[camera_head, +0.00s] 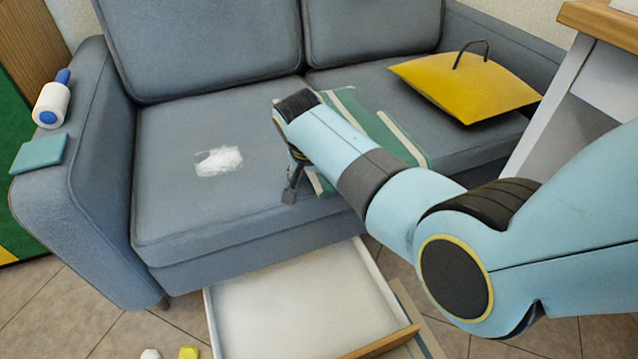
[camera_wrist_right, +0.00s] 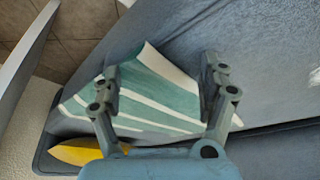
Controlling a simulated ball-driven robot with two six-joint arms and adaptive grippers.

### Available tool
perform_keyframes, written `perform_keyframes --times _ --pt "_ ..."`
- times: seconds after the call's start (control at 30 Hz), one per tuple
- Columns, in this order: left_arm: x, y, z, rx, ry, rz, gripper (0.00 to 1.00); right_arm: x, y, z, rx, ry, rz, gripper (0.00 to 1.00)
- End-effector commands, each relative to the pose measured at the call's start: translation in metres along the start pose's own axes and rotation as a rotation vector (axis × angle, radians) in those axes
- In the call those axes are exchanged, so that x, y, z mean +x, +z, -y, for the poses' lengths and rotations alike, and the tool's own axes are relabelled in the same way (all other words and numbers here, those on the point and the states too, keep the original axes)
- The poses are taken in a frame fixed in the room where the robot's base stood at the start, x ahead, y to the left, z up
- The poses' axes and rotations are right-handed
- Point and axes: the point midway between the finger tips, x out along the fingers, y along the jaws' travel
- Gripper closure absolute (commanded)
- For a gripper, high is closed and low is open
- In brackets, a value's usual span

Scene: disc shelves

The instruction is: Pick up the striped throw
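The striped throw (camera_head: 368,115), green with pale stripes, lies on the seat of the sofa at its middle-right. My right arm crosses in front of it and hides part of it. It also shows in the right wrist view (camera_wrist_right: 155,88), spread between and beyond the fingers. My right gripper (camera_head: 294,183) is at the throw's left front end in the head view. In the right wrist view the right gripper (camera_wrist_right: 160,80) is open, its fingers wide apart with the throw between them. I cannot tell whether they touch it. My left gripper is not in view.
The grey-blue sofa (camera_head: 200,235) also bears a yellow cushion (camera_head: 460,85) at right and a white patch (camera_head: 219,162) at left. A roller (camera_head: 51,105) and teal item (camera_head: 38,153) lie on its left arm. An open drawer (camera_head: 270,310) juts out in front.

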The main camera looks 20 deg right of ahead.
Motion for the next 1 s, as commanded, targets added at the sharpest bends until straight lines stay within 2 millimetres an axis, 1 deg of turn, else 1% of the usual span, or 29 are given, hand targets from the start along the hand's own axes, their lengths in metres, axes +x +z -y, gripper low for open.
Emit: perform_keyframes --times 0.03,0.07,1.0 --pt "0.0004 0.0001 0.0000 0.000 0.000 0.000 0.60 0.0010 0.0004 -0.0009 0.000 0.002 0.000 0.26" --pt "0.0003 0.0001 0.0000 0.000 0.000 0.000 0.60 0.0009 0.0003 -0.0009 0.000 0.002 0.000 0.28" --pt "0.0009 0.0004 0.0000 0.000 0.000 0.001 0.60 0.0057 0.0044 -0.0078 -0.006 0.019 0.007 0.89"
